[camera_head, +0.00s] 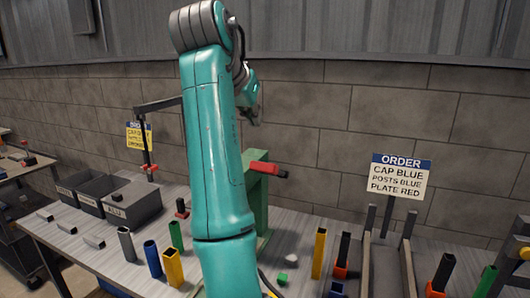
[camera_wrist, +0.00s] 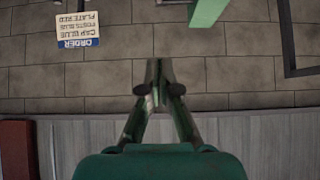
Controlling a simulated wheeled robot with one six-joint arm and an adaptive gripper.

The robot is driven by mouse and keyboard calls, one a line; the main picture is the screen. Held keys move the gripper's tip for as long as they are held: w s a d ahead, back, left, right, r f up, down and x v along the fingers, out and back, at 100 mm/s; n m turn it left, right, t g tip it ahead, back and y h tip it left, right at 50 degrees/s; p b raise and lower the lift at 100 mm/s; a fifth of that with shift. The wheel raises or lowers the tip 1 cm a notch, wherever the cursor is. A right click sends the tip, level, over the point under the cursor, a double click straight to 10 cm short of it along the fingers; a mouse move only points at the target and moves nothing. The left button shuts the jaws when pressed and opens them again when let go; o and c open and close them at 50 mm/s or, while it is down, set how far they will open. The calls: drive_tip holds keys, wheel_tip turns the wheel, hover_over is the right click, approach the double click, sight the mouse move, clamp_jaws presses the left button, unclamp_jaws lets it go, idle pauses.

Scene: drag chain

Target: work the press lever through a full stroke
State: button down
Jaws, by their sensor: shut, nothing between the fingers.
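The press has a green upright frame (camera_head: 257,200) on the bench, partly hidden behind my arm in the head view. A red lever (camera_head: 263,169) with a dark end sticks out to the right from its top, roughly level. My gripper (camera_head: 252,118) is small and partly hidden in the head view, above the lever and apart from it. In the wrist view my gripper (camera_wrist: 158,82) is shut with its fingertips together and nothing between them. A green bar (camera_wrist: 207,11) at the top of the wrist view may be part of the press. The lever cannot be made out there.
An order sign (camera_head: 400,176) stands at the right, beside dark upright posts (camera_head: 407,245). Several coloured posts, such as a yellow one (camera_head: 319,252), stand along the bench. Dark bins (camera_head: 130,206) sit at the left. A block wall (camera_head: 310,120) rises behind the bench.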

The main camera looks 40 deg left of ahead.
drive_tip(key=shift+f, duration=0.1)
hover_over(275, 171)
drive_tip(key=w+a, duration=0.2)
drive_tip(key=a, duration=0.2)
wheel_tip(275, 171, down, 7)
drive_tip(key=shift+r, duration=0.1)
drive_tip(key=shift+s+f, duration=0.45)
drive_tip(key=shift+f, duration=0.4)
drive_tip(key=shift+s+d+f, duration=0.2)
drive_tip(key=shift+s+f, duration=0.35)
drive_tip(key=shift+f, duration=0.35)
